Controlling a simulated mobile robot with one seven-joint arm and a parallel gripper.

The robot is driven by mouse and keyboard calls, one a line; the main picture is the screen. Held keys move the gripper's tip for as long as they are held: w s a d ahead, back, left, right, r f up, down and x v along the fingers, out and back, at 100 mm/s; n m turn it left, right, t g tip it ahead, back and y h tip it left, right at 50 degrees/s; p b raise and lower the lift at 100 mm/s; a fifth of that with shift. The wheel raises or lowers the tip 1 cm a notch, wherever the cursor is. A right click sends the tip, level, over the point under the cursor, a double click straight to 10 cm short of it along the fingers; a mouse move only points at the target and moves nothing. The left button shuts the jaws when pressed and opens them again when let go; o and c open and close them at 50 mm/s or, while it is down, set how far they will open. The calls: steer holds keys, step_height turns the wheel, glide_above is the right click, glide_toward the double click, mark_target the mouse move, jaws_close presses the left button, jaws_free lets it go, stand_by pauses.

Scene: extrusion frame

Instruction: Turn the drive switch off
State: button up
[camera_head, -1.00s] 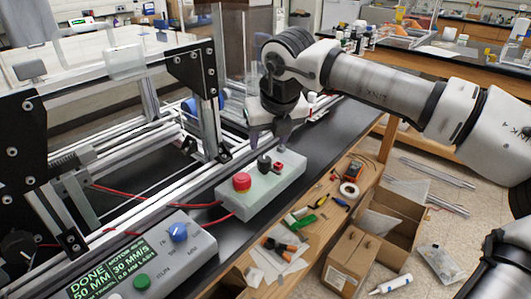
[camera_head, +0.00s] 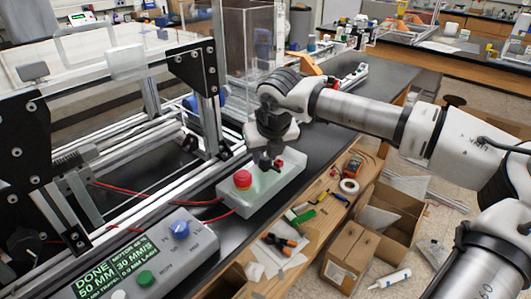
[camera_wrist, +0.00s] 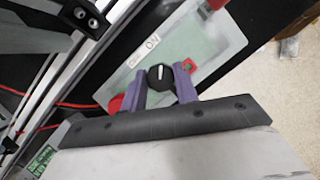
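The drive switch is a black round knob (camera_wrist: 160,77) with a white pointer mark on a pale green-grey control box (camera_head: 275,189). In the wrist view the mark points up the picture, toward the printed "ON"; a second, smaller label beside it is hard to read. My gripper (camera_wrist: 160,82) is down at the box, with one purple finger on each side of the knob. The gaps are too small to tell whether the fingers touch it.
A red mushroom button (camera_head: 243,180) is on the box, left of the knob. A small red part (camera_wrist: 189,65) sits close to the right finger. A grey display console (camera_head: 190,262) stands in front. The aluminium frame (camera_head: 215,120) is at left. Tools lie on the wooden ledge.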

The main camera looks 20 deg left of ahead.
steer(key=c, duration=0.4)
steer(key=shift+n, duration=0.3)
steer(key=n+g+y+b, duration=0.1)
steer(key=n, duration=0.1)
steer(key=shift+w+n+b, duration=0.1)
steer(key=shift+n+b, duration=0.2)
steer(key=shift+n, duration=0.1)
steer(key=n+g, duration=0.1)
steer(key=n, duration=0.3)
steer(key=shift+n+g+y, duration=0.3)
steer(key=shift+g, duration=0.1)
steer(key=n+g, duration=0.2)
steer(key=n, duration=0.3)
steer(key=shift+w+r+p, duration=0.1)
steer(key=shift+w+p, duration=0.05)
steer(key=shift+p, duration=0.25)
steer(key=shift+n+g+h+p, duration=0.45)
steer(key=shift+n+g, duration=0.35)
steer(key=shift+n, duration=1.6)
